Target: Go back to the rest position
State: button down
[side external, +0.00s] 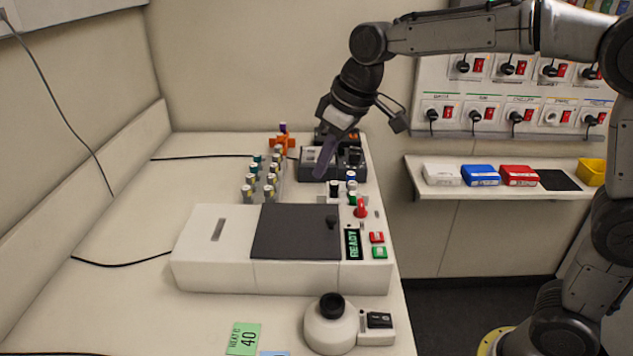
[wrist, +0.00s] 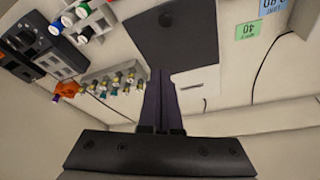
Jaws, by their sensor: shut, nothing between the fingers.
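My gripper (side external: 322,160) is shut and empty. It hangs above the back of the bench, over a dark grey device (side external: 312,163). In the wrist view its fingers (wrist: 160,85) are pressed together and point toward the white shaker machine (wrist: 197,92). In the side view the machine (side external: 215,255) has its dark lid (side external: 296,232) closed and its display (side external: 353,244) reads READY. A rack of small capped vials (side external: 262,180) stands to the left of the gripper. The gripper appears clear of the things below it.
A few more capped vials (side external: 351,188) stand behind the machine's right side. An orange holder (side external: 282,142) is at the back. A round white device (side external: 331,325) and a green card (side external: 243,339) lie in front. A shelf (side external: 500,191) with coloured boxes is at right. The bench's left side is mostly clear.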

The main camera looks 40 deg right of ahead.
jog(key=s+d+r+m+t, duration=0.1)
jog(key=s+d+r, duration=0.15)
jog(key=s, duration=0.35)
jog(key=s+d+r+t, duration=0.1)
jog(key=s+d+r, duration=0.1)
jog(key=s+r, duration=0.3)
jog(key=s+d+f+m+h, duration=0.1)
jog(key=s+d+f+m, duration=0.1)
jog(key=s+f, duration=1)
jog(key=s+d, duration=0.1)
jog(key=s, duration=0.1)
jog(key=shift+s+m, duration=0.3)
